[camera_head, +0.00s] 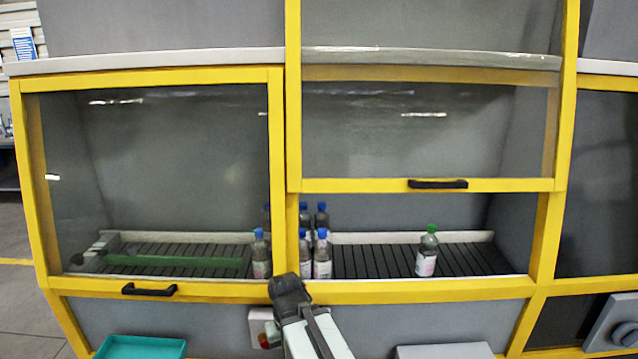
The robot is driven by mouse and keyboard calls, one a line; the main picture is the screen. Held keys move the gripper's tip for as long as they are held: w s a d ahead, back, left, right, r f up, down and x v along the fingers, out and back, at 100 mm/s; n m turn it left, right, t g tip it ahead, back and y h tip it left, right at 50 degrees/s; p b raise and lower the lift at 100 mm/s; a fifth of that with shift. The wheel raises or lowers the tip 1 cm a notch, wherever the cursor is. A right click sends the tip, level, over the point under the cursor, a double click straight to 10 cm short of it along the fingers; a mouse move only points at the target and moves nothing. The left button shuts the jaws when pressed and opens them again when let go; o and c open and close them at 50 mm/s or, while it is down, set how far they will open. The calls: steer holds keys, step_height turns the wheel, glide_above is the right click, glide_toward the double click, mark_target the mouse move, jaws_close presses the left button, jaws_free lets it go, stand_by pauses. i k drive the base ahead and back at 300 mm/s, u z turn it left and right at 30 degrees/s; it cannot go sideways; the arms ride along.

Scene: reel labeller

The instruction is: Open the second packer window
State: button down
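The middle packer window (420,186), framed in yellow, is raised, with a gap below its lower rail. Its black handle (438,184) is on that rail. Through the gap I see a dark conveyor and bottles. The left packer window (275,180) is down, with its black handle (149,289) on the bottom rail. My gripper (289,287) is in front of the yellow frame between these two windows, below the middle window's handle and to its left. It touches neither handle. Its fingers are too dark to tell open or shut.
Several blue-capped bottles (322,255) and one green-capped bottle (427,252) stand on the conveyor (370,262). A teal tray (140,347) is at lower left. A grey box (445,351) is at the bottom. Another yellow-framed opening is cut off at right.

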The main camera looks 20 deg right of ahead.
mark_target(556, 182)
steer(key=k, duration=1.2)
steer(key=u, duration=0.55)
steer(key=i, duration=1.1)
steer(key=u, duration=0.45)
